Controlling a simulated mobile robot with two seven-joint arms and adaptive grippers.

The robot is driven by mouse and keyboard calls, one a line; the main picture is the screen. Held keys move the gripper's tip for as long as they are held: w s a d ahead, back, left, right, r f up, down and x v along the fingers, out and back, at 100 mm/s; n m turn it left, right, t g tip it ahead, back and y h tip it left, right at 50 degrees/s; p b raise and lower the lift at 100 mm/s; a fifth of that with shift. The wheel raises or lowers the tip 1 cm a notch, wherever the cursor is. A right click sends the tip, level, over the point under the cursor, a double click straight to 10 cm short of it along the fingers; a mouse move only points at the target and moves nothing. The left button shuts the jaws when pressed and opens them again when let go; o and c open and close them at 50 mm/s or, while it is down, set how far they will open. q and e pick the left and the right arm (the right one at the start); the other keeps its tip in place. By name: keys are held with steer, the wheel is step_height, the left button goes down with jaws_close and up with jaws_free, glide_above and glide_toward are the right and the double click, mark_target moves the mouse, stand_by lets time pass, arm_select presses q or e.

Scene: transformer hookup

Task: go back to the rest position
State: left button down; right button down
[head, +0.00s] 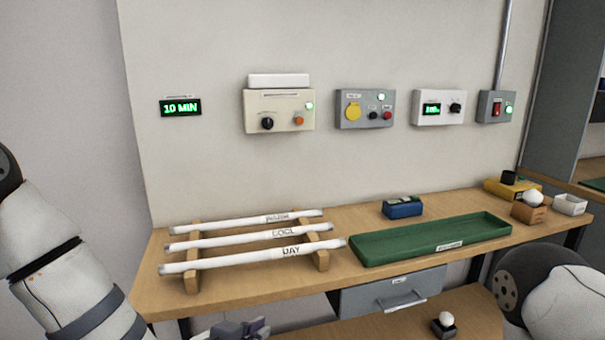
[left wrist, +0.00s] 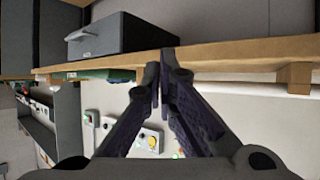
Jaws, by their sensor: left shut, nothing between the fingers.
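My left gripper (head: 250,329) shows at the bottom edge of the head view, low in front of the bench (head: 205,306). In the left wrist view its fingers (left wrist: 167,68) are together with nothing between them. That view is upside down, with the bench edge (left wrist: 220,60) and the grey drawer (left wrist: 120,37) beyond the fingertips. The gripper is apart from the tubes. Part of my right arm shows at the right of the head view; its gripper is out of sight.
Three white tubes, including the one marked DAY (head: 250,257), lie on a wooden rack (head: 191,283). A green tray (head: 430,239) and a blue box (head: 403,208) stand to the right. Control boxes (head: 279,110) hang on the wall. A lower shelf (head: 400,329) lies below the drawer.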

arm_select(q)
steer(key=s+a+f+n+g+y, duration=0.1)
steer(key=s+a+f+g, duration=0.35)
steer(key=s+f, duration=0.75)
steer(key=s+a+f+n+g+y, duration=0.1)
steer(key=s+a+f+g, duration=0.1)
steer(key=s, duration=0.6)
steer(key=s+a+f+n+g+y, duration=0.1)
steer(key=s+a+f+g, duration=0.1)
steer(key=s, duration=0.6)
steer(key=s+a+f+n+g+y, duration=0.1)
steer(key=s+a+f+g, duration=0.2)
steer(key=s+a, duration=0.3)
steer(key=shift+s+g, duration=0.65)
steer(key=shift+s, duration=0.6)
steer(key=shift+w, duration=0.1)
